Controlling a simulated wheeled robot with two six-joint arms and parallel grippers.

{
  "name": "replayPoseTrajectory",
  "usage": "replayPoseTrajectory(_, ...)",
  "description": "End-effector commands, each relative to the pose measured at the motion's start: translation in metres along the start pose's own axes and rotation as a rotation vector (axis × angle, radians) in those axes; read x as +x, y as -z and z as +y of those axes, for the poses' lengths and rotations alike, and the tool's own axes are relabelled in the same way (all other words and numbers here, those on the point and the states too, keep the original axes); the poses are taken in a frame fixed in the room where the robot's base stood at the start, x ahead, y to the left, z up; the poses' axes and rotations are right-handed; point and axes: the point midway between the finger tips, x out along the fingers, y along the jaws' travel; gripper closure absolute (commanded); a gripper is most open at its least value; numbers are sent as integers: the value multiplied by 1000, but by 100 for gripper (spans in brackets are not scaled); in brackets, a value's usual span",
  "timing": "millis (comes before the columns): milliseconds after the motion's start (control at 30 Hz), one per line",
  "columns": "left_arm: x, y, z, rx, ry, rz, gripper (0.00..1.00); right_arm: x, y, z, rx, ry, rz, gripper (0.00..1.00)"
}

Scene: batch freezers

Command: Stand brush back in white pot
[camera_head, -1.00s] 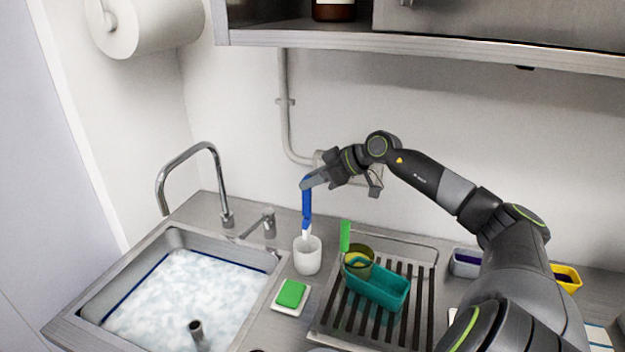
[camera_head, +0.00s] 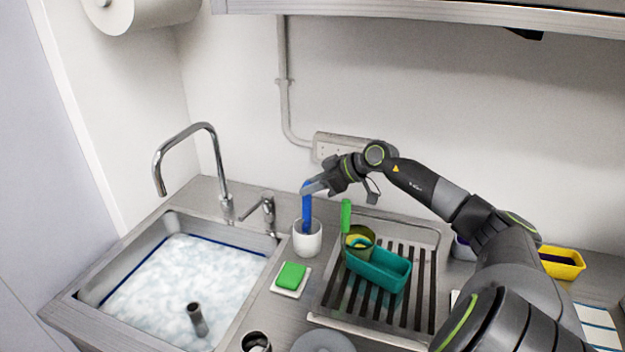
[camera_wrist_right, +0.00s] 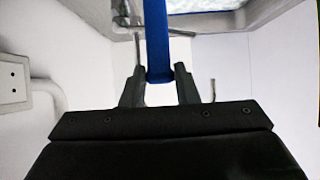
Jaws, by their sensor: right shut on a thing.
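The blue brush (camera_head: 307,208) stands about upright, its lower end hidden inside the white pot (camera_head: 308,243). Whether it touches the pot's bottom cannot be seen. My right gripper (camera_head: 310,188) is shut on the upper part of the blue handle, above the pot. In the right wrist view the blue handle (camera_wrist_right: 157,45) sits between the two fingers of my right gripper (camera_wrist_right: 159,80). My left gripper is not in view.
A sink (camera_head: 98,284) with foamy water and a tap (camera_head: 216,160) lies left of the pot. A green sponge (camera_head: 291,275) lies in front. A drying rack (camera_head: 420,305) holds a teal container (camera_head: 385,273) and an olive cup (camera_head: 358,235) at right.

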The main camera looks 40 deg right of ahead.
Motion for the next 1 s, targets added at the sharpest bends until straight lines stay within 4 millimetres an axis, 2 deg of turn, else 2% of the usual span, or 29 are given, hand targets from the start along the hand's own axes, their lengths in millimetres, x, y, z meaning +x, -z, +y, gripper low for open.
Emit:
replayPoseTrajectory(367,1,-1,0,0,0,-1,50,3,-4,0,0,0,0,98)
replayPoseTrajectory(400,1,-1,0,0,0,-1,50,3,-4,0,0,0,0,69)
replayPoseTrajectory(567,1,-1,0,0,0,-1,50,2,-4,0,0,0,0,48)
replayPoseTrajectory(867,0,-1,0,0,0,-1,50,2,-3,0,0,0,0,47)
replayPoseTrajectory(1000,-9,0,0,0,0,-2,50,-6,-1,0,0,-1,-2,47)
